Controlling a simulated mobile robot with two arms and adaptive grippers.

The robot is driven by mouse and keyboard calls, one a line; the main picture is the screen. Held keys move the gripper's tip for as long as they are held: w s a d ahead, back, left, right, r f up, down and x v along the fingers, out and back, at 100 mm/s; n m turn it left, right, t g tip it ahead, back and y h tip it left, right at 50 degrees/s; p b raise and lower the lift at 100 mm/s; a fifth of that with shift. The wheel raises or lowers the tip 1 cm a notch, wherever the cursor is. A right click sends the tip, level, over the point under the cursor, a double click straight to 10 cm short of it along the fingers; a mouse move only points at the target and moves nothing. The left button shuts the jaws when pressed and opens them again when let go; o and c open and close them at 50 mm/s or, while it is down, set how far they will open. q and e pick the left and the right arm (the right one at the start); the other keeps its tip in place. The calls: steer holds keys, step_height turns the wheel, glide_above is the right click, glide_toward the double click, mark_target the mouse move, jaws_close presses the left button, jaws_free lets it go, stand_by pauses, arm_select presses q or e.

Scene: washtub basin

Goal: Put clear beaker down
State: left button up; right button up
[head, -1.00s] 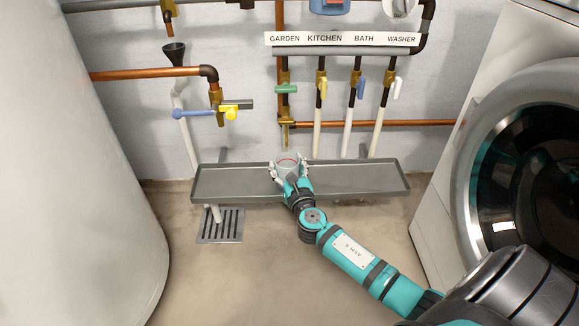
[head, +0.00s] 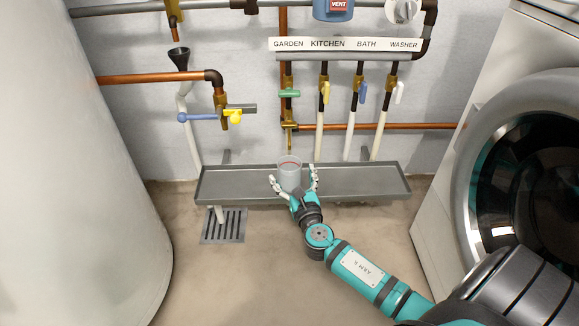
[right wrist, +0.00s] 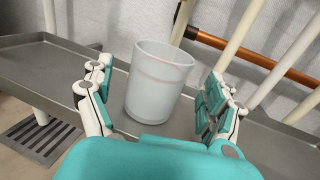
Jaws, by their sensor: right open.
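The clear beaker (head: 289,173) stands upright on the grey metal tray (head: 236,183), under the brass tap at the end of the garden pipe. It has a red line near its rim. It also shows in the right wrist view (right wrist: 157,85), whole and standing on the tray. My right gripper (head: 293,180) is open, with its fingers spread on both sides of the beaker. In the right wrist view its fingers (right wrist: 155,95) stand apart from the beaker, with gaps on both sides. My left gripper is in neither view.
Labelled pipes with coloured valve handles (head: 325,92) rise behind the tray. A floor drain (head: 224,226) lies in front at left. A large white tank (head: 70,170) stands left and a washer (head: 520,150) right. The tray is bare on both sides of the beaker.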

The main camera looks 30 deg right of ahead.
steer(key=p+v, duration=0.1)
steer(key=v, duration=0.7)
steer(key=shift+p, duration=0.4)
steer(key=shift+s+r, duration=0.1)
stand_by(1.3)
stand_by(0.5)
